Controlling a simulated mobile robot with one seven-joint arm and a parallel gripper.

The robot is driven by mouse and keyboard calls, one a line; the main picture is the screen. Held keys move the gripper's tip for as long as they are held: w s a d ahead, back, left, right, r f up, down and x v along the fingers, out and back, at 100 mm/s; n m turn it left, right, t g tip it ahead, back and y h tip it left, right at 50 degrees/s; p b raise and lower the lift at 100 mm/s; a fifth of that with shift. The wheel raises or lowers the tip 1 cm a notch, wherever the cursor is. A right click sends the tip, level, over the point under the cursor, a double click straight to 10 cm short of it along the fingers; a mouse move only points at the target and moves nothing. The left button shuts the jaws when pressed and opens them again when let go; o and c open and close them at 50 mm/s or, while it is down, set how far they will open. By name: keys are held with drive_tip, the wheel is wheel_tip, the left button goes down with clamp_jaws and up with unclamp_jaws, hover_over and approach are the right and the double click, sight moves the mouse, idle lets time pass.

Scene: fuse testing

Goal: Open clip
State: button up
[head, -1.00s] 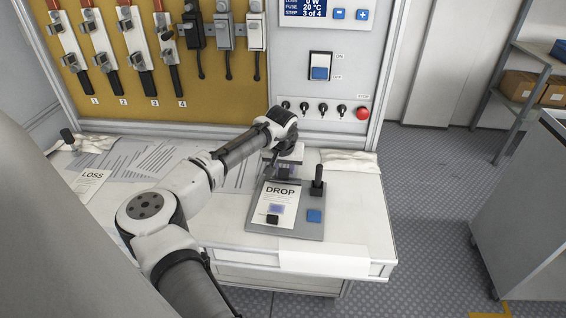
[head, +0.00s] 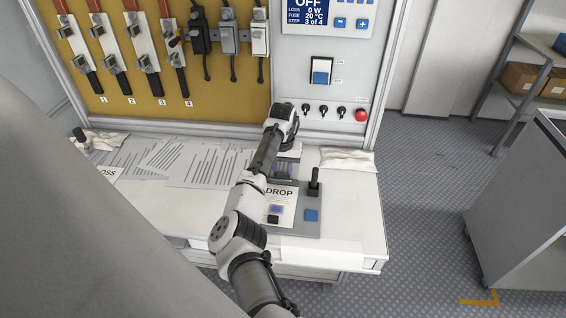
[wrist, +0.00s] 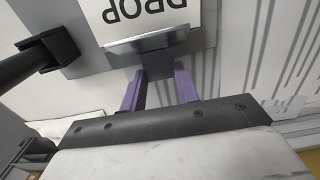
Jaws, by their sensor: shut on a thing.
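My gripper (head: 284,172) is low over the far end of the grey DROP board (head: 297,229) on the bench. In the wrist view its two purple fingers (wrist: 159,84) stand either side of a dark block and are shut on it. That block is the tab of the clip (wrist: 155,65). The clip's metal plate (wrist: 144,43) lies across the edge of the white DROP card (wrist: 147,15). I cannot tell how far the plate is raised. In the head view my arm hides most of the clip and part of the card (head: 285,213).
On the board's right stand a black upright handle (head: 314,180) and a blue button (head: 311,215). Paper sheets (head: 200,163) lie on the bench to the left. A yellow panel (head: 140,112) with several switches, a screen (head: 306,12) and a red button (head: 362,115) rises behind.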

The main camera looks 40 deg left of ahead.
sight(283, 173)
drive_tip(key=shift+d, duration=0.1)
idle(0.3)
drive_tip(key=o, duration=1)
wheel_tip(283, 173, up, 14)
drive_tip(key=shift+w+f+b, duration=0.1)
drive_tip(key=shift+w+b, duration=0.05)
drive_tip(key=shift+b, duration=0.95)
